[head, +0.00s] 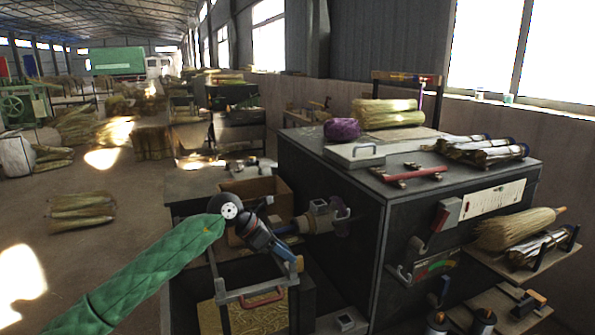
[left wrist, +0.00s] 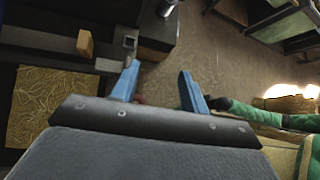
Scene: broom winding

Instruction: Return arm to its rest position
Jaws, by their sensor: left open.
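My left arm comes in from the left in a green quilted sleeve (head: 150,272). Its gripper (head: 289,259) hangs over the dark workstation, in front of the large dark cabinet, above a box with a yellowish straw-like surface. In the left wrist view the two blue fingers of the left gripper (left wrist: 158,90) stand apart with nothing between them; floor shows beyond. A green-sleeved arm part crosses the right side of that view; I cannot tell which arm it is. My right gripper is not seen in the head view.
The dark cabinet (head: 330,215) stands close right of the gripper, with a purple bundle (head: 341,129) and straw bundles (head: 388,113) on top. A straw broom (head: 512,230) lies on a side shelf. An open cardboard box (head: 262,188) is behind the gripper.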

